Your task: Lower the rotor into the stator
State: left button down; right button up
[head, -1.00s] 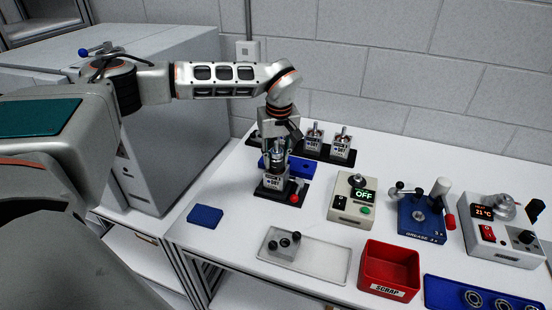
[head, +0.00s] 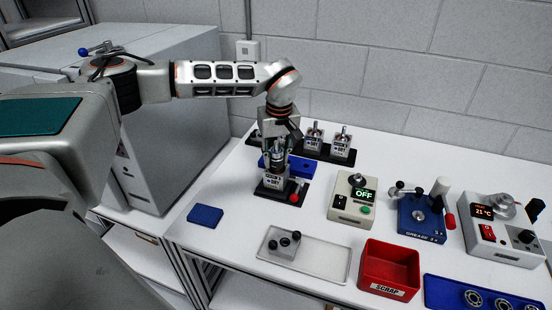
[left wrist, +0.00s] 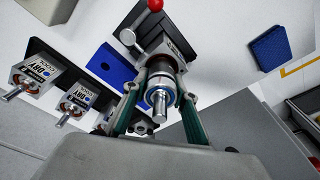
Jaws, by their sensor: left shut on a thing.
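My left gripper (head: 278,147) points down over the stator and is shut on the rotor (head: 277,158), a metal cylinder. In the left wrist view the two green-padded fingers (left wrist: 160,100) clasp the rotor (left wrist: 161,92), whose shaft end faces the camera. The stator (head: 274,181) is a grey block with a printed label, on a black clamp base with a red-knobbed lever. It also shows in the left wrist view (left wrist: 176,50), behind the rotor. The rotor is lined up over the stator's top; how deep it sits cannot be told. My right gripper is not in view.
A blue block (head: 301,167) lies close behind the stator. Two more labelled motors (head: 314,140) stand on a black rack at the back. A control box reading OFF (head: 354,200), a grey tray (head: 325,262) and a red scrap bin (head: 390,268) stand to the right.

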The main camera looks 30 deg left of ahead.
pick_arm(q)
jog(key=shift+r, duration=0.1)
jog(key=c, duration=1.7)
grip_release()
jog(key=o, duration=0.5)
jog(key=shift+r, duration=5.75)
